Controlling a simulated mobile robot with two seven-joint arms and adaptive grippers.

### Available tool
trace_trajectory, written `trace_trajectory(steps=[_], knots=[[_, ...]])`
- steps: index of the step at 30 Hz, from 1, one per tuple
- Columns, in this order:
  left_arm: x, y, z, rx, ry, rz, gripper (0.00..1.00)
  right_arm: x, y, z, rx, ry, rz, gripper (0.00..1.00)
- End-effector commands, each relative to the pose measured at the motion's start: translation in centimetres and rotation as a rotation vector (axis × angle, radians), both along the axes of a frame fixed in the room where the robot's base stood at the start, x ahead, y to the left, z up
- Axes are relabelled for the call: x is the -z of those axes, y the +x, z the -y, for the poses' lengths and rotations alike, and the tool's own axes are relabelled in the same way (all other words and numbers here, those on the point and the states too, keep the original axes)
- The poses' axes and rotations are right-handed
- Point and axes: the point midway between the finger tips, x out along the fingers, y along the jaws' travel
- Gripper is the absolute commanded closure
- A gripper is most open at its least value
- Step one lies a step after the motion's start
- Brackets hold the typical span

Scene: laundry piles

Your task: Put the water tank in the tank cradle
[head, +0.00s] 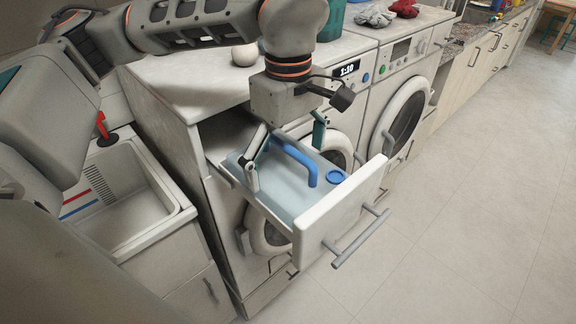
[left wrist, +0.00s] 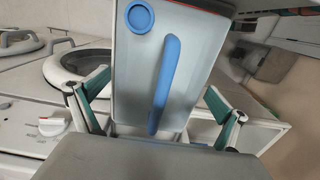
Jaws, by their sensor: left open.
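The water tank (head: 268,178) is a flat grey-blue box with a blue handle and a round blue cap. It lies inside the pulled-out white drawer (head: 335,215), handle up. The tank also shows in the left wrist view (left wrist: 198,65). My left gripper (head: 286,165) is open over the tank, with its fingers on either side of the blue handle (head: 298,160). In the left wrist view its fingers (left wrist: 157,108) stand apart with the handle between them; contact is not clear. I cannot tell a tank cradle apart from the drawer. My right gripper is not in view.
A sink (head: 130,200) stands at the left. A white ball (head: 245,55) lies on the machine top. A second washing machine (head: 400,110) and grey and red cloths (head: 375,15) are farther back. The floor (head: 470,220) at the right is clear.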

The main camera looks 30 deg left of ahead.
Motion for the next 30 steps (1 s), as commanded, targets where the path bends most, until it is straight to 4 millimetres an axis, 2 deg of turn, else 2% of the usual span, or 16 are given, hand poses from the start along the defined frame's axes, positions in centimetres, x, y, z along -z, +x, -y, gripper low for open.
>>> trace_trajectory(steps=[9,15,21,30], knots=[[-6.7,0.1,0.0,-0.001,0.0,0.006,0.0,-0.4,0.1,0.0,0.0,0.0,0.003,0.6],[-9.6,0.1,0.0,-0.002,0.001,0.004,0.0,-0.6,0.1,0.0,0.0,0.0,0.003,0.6],[-10.6,0.0,0.0,0.001,0.001,0.001,0.0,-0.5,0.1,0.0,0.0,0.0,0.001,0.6],[-10.7,0.0,0.0,0.001,0.001,0.001,0.0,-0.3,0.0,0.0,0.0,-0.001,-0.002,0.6]])
